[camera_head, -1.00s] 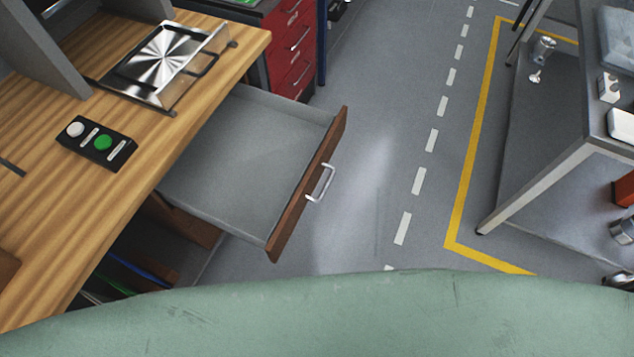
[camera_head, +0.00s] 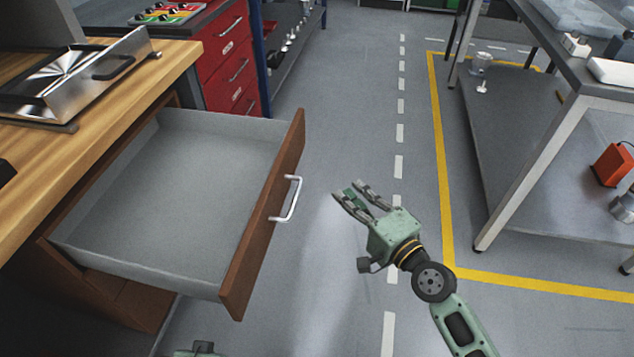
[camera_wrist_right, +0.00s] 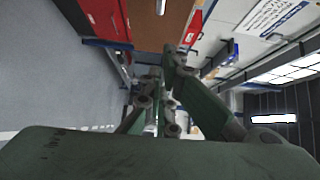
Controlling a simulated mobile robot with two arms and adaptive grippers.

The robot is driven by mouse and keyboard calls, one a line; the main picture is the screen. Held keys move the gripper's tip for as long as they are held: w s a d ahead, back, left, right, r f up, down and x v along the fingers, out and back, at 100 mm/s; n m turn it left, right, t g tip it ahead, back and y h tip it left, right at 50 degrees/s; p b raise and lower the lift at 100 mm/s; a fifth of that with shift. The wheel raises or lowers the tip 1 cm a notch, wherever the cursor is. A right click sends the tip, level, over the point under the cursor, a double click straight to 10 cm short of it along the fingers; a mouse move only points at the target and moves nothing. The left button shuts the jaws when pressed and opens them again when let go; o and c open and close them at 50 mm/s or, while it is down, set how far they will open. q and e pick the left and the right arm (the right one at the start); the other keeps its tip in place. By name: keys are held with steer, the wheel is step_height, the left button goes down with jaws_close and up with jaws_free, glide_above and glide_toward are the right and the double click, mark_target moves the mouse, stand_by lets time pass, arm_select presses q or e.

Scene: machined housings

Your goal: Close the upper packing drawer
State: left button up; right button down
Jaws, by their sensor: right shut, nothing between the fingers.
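The upper packing drawer (camera_head: 170,170) is pulled well out from under the wooden bench and looks empty inside. Its brown front (camera_head: 262,225) carries a silver bar handle (camera_head: 290,199). My right gripper (camera_head: 349,190) is shut and empty, to the right of the handle and apart from it, its fingers pointing toward the drawer front. In the right wrist view the brown drawer front (camera_wrist_right: 155,28) shows beyond the fingers (camera_wrist_right: 160,80). My left gripper's fingers do not show; only a small green part of mine peeks in at the bottom edge.
The wooden bench (camera_head: 100,105) holds a metal fixture (camera_head: 85,80) above the drawer. A red drawer cabinet (camera_head: 230,60) stands behind. A grey table (camera_head: 540,140) with a lower shelf is at the right. The floor between is clear.

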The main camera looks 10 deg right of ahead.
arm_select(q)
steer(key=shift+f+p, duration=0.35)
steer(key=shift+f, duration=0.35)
arm_select(e)
steer(key=s+a+x, duration=0.1)
steer(key=a+x, duration=0.1)
steer(key=x, duration=1)
steer(key=shift+a+r, duration=0.55)
steer(key=shift+w, duration=0.2)
